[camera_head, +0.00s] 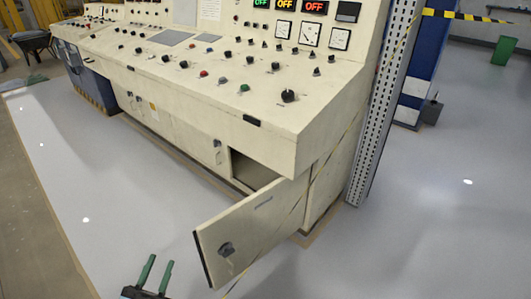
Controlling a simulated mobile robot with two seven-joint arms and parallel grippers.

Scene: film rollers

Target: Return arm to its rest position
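My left gripper (158,272) shows at the bottom edge, left of centre. Its two green fingers are apart with nothing between them, above the pale floor. It is to the left of the open cabinet door (245,232) and apart from it. The arm behind the gripper is mostly out of the picture. My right gripper is not in the picture.
A long cream control console (180,115) with knobs, gauges and lit displays fills the upper middle. Its lower door stands swung open, showing a dark compartment (250,170). A perforated metal post (385,110) stands at its right end.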

